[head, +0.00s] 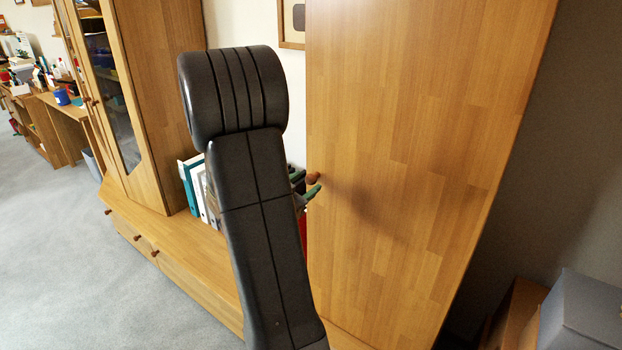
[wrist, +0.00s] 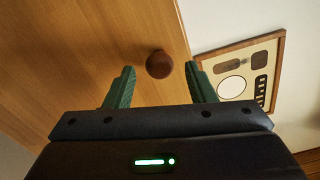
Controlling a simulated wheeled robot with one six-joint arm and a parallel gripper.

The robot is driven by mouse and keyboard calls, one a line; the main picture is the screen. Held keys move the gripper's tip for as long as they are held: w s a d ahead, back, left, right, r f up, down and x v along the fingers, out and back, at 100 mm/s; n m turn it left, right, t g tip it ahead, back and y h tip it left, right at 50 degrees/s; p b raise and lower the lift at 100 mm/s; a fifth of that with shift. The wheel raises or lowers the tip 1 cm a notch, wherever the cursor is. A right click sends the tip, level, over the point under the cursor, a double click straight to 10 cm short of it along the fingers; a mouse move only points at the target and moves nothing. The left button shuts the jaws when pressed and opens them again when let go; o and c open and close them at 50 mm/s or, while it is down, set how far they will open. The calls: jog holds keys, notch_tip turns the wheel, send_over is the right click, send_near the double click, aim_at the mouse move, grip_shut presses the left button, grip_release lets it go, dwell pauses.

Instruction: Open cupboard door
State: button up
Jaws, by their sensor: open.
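The cupboard door (head: 420,150) is a tall light-wood panel on the right of the head view, and it looks shut. Its round brown knob (head: 313,178) is near the door's left edge. In the wrist view the knob (wrist: 159,64) shows between and a little beyond the two green fingers of my gripper (wrist: 160,86). My gripper (head: 308,190) is open, with a gap on both sides of the knob in the wrist view. In the head view my dark arm hides most of the gripper. I cannot tell whether a finger touches the knob.
A low wooden cabinet (head: 185,250) with drawers runs left of the door, bearing binders (head: 197,190). A glass-fronted cupboard (head: 110,90) stands on it. A grey box (head: 585,315) is at lower right. The carpet (head: 60,230) at left is clear.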

aim_at(309, 181)
jog(key=shift+x, duration=1.7)
jog(key=shift+s, duration=0.1)
grip_shut()
